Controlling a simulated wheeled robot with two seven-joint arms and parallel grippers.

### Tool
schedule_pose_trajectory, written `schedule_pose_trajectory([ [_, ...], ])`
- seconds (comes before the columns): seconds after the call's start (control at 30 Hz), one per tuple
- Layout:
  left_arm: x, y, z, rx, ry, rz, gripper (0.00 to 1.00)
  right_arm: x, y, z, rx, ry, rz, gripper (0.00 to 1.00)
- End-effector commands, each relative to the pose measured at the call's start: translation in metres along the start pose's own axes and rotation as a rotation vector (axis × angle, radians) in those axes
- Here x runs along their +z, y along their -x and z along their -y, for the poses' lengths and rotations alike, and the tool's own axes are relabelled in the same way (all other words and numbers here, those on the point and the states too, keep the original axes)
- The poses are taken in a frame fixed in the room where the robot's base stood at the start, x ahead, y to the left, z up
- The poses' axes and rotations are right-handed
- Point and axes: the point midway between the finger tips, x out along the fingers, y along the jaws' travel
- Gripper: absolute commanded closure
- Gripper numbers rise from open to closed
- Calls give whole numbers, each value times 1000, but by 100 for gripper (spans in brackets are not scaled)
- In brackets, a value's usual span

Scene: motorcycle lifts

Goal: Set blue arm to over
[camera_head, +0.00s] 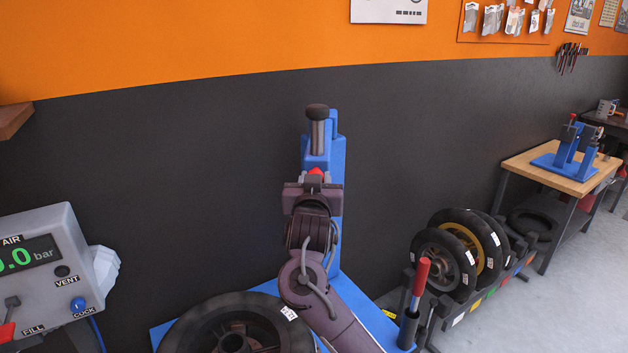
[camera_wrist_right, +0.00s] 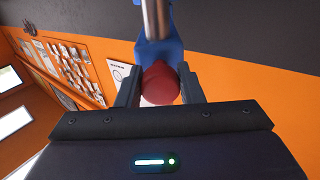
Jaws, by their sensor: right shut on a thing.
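The blue arm (camera_head: 317,150) stands at the back of the blue machine (camera_head: 375,310), at the top of its post. It carries an upright steel rod (camera_head: 318,135) with a black cap. A red knob (camera_head: 316,174) is on its near end. My right gripper (camera_head: 314,186) is shut on this knob. The right wrist view shows the red knob (camera_wrist_right: 160,84) between the two fingers (camera_wrist_right: 160,90), with the blue arm (camera_wrist_right: 158,52) just beyond. A wheel with a black tyre (camera_head: 185,335) lies at the machine's front, nearer than the blue arm. My left gripper is not in view.
A grey air box (camera_head: 40,262) stands at the left. A red-handled lever (camera_head: 420,277) rises at the machine's right. A rack of tyres (camera_head: 440,262) and a wooden bench (camera_head: 565,172) are farther right. The dark wall behind the arm is bare.

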Motion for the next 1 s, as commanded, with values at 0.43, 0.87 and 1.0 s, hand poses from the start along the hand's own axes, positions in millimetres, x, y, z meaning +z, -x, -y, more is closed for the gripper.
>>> schedule_pose_trajectory([
  [0.43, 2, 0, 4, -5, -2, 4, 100, -1, -1, -2, 4, -4, -2, 45],
  [0.87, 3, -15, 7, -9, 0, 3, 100, 3, 35, -1, 1, -8, -3, 45],
  [1.0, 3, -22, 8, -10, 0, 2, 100, 2, 58, -2, 2, -8, -2, 45],
])
